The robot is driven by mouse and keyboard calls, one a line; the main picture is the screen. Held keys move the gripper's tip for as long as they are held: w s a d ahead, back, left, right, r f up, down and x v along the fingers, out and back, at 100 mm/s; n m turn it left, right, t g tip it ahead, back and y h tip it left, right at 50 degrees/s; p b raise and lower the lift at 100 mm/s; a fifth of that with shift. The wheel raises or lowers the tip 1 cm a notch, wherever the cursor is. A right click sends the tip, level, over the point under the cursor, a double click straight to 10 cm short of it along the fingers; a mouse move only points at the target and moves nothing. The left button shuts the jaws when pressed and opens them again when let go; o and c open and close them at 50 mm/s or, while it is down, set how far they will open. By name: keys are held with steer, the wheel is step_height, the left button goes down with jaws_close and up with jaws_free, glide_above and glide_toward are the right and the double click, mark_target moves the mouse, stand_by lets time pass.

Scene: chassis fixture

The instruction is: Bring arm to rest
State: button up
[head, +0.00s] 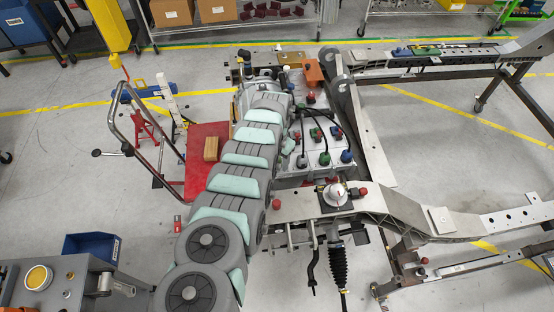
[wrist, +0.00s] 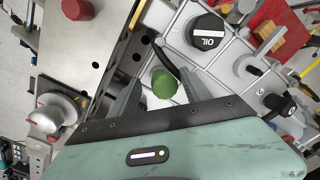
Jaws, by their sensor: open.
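My arm shows in the head view as a chain of grey and pale green links, reaching from the bottom left up to the engine block area. My gripper (wrist: 161,82) shows in the wrist view, its dark fingers apart. A green cap (wrist: 164,84) on the casing shows in the gap between them; whether the fingers are beside it or above it I cannot tell. Nothing is seen held. In the head view I cannot make out the fingers; the arm's links hide part of the engine block.
The engine block (head: 310,120) has coloured caps and black cables. A red cart (head: 208,150) bears a wooden block. A blue bin (head: 92,246) stands lower left.

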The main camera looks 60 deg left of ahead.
steer(key=shift+r+p, duration=3.05)
steer(key=shift+f, duration=0.1)
